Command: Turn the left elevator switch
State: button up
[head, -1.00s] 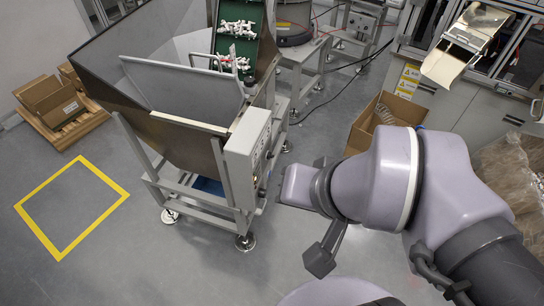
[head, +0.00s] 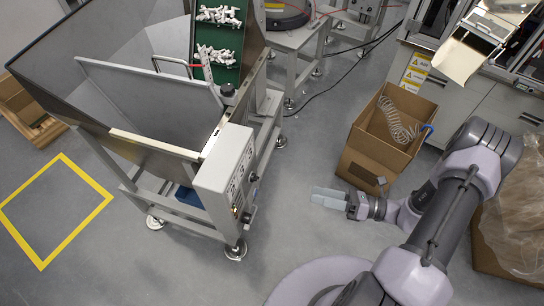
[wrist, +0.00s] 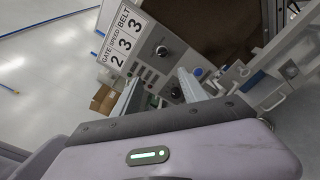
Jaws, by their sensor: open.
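The grey control box (head: 226,172) is mounted on the front corner of the hopper frame, and its panel is seen edge-on in the head view. In the wrist view the panel (wrist: 146,58) carries a large black knob (wrist: 161,50), a row of small buttons or lights, and another dark knob (wrist: 176,92) partly beside a finger. I cannot tell which control is the left elevator switch. My gripper (head: 315,197) is open and empty, to the right of the box and apart from it. Its two fingers also show in the wrist view (wrist: 158,90), with the panel beyond them.
The metal hopper (head: 140,95) with a green belt (head: 218,38) carrying white parts stands behind the box. An open cardboard box (head: 365,150) with a coiled hose is close behind my gripper. Clear floor (head: 285,215) lies between gripper and control box.

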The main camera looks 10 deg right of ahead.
aim_at(254, 178)
jog(key=b+x, duration=0.3)
jog(key=x, duration=1.4)
jog(key=shift+w+f+m+t+b, duration=0.3)
jog(key=shift+f+m+t+b, duration=0.05)
jog(key=shift+m+t+b, duration=0.05)
jog(key=shift+c, duration=0.4)
grip_shut()
